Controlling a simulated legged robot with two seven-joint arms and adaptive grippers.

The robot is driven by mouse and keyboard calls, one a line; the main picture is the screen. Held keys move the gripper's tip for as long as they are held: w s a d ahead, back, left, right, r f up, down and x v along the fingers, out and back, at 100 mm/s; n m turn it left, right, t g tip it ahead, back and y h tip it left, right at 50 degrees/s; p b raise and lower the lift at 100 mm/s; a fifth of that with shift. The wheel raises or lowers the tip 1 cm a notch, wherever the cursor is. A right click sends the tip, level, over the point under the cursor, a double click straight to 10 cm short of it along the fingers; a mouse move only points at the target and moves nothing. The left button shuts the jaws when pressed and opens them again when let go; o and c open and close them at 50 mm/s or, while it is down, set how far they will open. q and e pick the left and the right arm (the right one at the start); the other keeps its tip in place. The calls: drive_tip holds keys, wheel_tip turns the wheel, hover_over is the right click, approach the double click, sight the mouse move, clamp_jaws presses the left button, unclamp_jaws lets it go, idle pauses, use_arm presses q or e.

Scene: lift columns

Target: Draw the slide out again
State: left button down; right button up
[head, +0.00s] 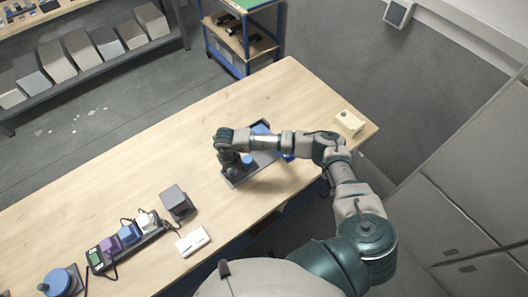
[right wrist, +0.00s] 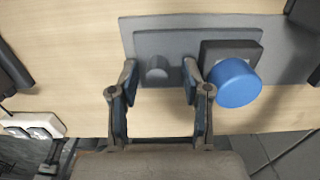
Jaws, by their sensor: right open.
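A flat grey plate (head: 236,180) lies on the wooden table, partly hidden under my right arm; it also shows in the right wrist view (right wrist: 180,43). A short grey post (right wrist: 157,69) stands on it, and I take this to be the slide's handle. A round blue knob (right wrist: 235,82) on a dark block (right wrist: 222,53) is right of the post. My right gripper (head: 231,161) is over the plate. In the right wrist view its open fingers (right wrist: 160,78) are on either side of the post, with gaps showing. My left gripper is not in view.
A grey block (head: 177,202), a white device (head: 193,241) and a rack of coloured plugs with cables (head: 125,240) are at the left.

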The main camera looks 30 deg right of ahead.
drive_tip(key=shift+r+p, duration=1.75)
drive_tip(key=shift+r, duration=1.15)
drive_tip(key=shift+f, duration=0.1)
